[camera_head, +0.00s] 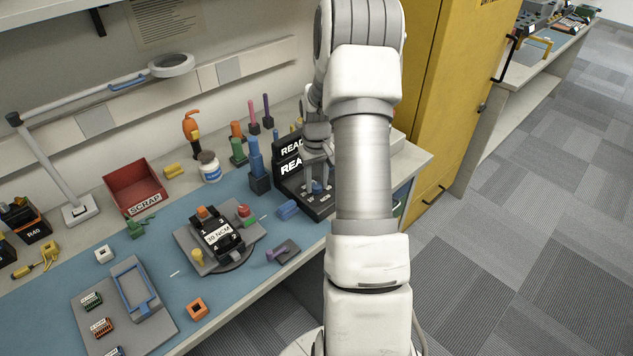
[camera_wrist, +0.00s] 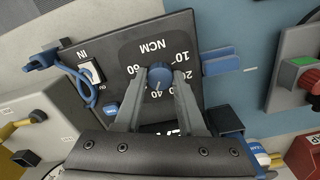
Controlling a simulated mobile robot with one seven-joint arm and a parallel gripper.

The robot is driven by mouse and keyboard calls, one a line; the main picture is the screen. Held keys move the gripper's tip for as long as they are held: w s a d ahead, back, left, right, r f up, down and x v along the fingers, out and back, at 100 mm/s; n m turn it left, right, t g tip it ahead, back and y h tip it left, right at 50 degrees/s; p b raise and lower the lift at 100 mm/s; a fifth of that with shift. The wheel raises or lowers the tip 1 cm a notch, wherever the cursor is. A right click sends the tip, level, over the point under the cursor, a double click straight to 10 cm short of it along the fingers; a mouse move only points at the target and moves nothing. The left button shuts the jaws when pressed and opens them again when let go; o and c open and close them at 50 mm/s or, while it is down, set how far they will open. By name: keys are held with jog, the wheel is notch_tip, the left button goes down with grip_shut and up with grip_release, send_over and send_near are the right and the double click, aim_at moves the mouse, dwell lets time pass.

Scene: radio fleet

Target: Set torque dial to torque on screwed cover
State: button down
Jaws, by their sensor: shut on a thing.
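The torque dial (camera_wrist: 160,75) is a round blue knob on a black panel (camera_wrist: 183,27) marked NCM, with a ring of numbers around it. My gripper (camera_wrist: 163,80) is shut on the dial, one finger on each side. A pale mark shows on the knob, but I cannot tell exactly which number it points to. In the head view my gripper (camera_head: 317,178) is over the black tester at the right end of the bench, partly hidden by my arm. The screwed cover (camera_head: 232,243) is a black unit on a grey plate, with a white NCM label whose number looks like 30.
A red scrap bin (camera_head: 137,187) stands at the back left. A blue-framed fixture (camera_head: 135,288) lies at the front left. A yellow cabinet (camera_head: 440,110) stands to the right.

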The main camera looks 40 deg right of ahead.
aim_at(317, 185)
jog(key=n, duration=0.5)
jog(key=shift+r+n+p, duration=0.1)
jog(key=shift+n+p, duration=0.2)
jog(key=n+p, duration=0.1)
jog(key=n, duration=0.3)
jog(key=shift+n, duration=0.4)
jog(key=c, duration=0.5)
grip_release()
notch_tip(317, 185, up, 17)
jog(key=p, duration=0.1)
jog(key=shift+r, duration=0.15)
dwell(0.4)
